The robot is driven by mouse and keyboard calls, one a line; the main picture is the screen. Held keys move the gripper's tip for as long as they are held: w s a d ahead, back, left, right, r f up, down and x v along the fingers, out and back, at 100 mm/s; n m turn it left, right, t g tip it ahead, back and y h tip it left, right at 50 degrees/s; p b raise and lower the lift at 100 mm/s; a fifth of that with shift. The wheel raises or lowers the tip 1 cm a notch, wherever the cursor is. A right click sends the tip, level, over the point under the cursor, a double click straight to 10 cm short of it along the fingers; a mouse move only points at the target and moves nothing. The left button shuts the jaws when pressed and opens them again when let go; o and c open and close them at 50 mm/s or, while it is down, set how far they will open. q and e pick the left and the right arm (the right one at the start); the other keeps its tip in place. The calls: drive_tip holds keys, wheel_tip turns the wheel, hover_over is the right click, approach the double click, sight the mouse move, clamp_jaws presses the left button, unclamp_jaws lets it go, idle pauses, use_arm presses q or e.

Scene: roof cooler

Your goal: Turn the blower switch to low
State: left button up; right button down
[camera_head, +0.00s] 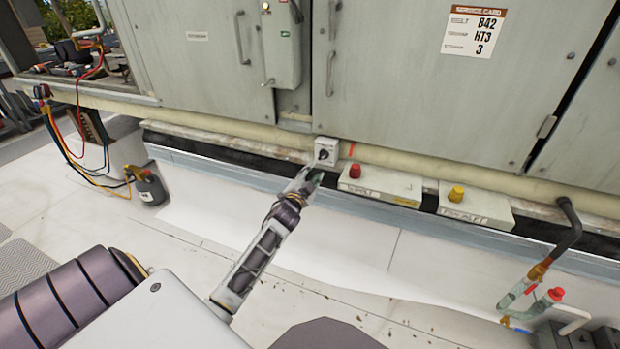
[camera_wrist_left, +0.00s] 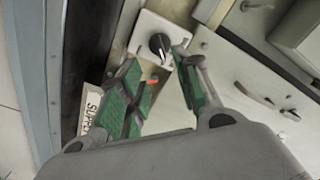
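The blower switch (camera_head: 326,151) is a small white box with a black knob, low on the grey cooler cabinet. In the left wrist view the switch plate (camera_wrist_left: 147,29) and its black knob (camera_wrist_left: 159,45) show just past the fingertips. I cannot read the marks around the knob. My left gripper (camera_head: 308,180) is just below and left of the switch in the head view. In the wrist view its green-padded fingers (camera_wrist_left: 156,62) are apart with nothing between them, and the knob is ahead of the gap, nearer the right fingertip. My right gripper is not in view.
A box with a red button (camera_head: 355,171) and one with a yellow button (camera_head: 456,194) stand right of the switch on the ledge (camera_head: 290,180). A gauge hose set (camera_head: 75,140) hangs at left. A clear pipe trap (camera_head: 530,300) is at lower right. The white roof below is mostly open.

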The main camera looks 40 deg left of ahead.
use_arm(q)
drive_tip(key=shift+v, duration=0.95)
